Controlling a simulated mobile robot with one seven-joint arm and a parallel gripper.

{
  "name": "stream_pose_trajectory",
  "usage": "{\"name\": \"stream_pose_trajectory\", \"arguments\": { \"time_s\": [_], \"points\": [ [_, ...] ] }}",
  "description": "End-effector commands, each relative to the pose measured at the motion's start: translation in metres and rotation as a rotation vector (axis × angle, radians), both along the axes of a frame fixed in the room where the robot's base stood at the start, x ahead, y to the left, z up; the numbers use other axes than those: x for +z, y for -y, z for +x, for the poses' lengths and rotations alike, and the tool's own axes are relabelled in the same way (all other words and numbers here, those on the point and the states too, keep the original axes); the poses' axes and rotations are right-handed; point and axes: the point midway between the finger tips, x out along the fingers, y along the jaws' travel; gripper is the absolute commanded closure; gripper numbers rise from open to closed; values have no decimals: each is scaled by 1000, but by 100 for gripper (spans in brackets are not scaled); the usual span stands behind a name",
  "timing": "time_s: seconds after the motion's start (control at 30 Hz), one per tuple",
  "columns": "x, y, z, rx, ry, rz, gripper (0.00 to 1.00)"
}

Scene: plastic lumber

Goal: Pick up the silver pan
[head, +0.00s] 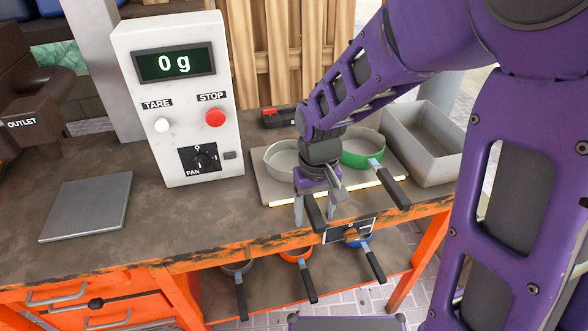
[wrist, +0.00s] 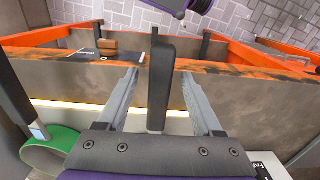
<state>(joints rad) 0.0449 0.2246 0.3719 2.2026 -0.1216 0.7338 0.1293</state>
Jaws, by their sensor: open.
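The silver pan (head: 279,158) sits on a pale board on the workbench, its black handle pointing toward the front edge. My arm and gripper hide part of the pan in the head view. My gripper (head: 315,212) points down over the handle and is open. In the wrist view the black handle (wrist: 160,88) lies between the two spread fingers of the gripper (wrist: 161,74), with a gap visible on each side. The pan's bowl is hidden in the wrist view.
A green pan (head: 362,149) stands just right of the silver pan, its handle (head: 395,188) also pointing forward. A grey bin (head: 424,150) is at the right. A scale display box (head: 181,105) and flat metal plate (head: 87,206) are left.

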Motion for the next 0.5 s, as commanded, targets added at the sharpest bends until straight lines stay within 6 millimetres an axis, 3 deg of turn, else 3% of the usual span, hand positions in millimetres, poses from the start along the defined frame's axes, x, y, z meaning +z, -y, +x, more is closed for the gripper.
{"name": "stream_pose_trajectory", "arguments": {
  "time_s": [0.23, 0.5],
  "points": [
    [-1, 0, 0, 1, 1, 0, 34],
    [-1, 0, 0, 0, 1, 0, 83]
  ]
}}
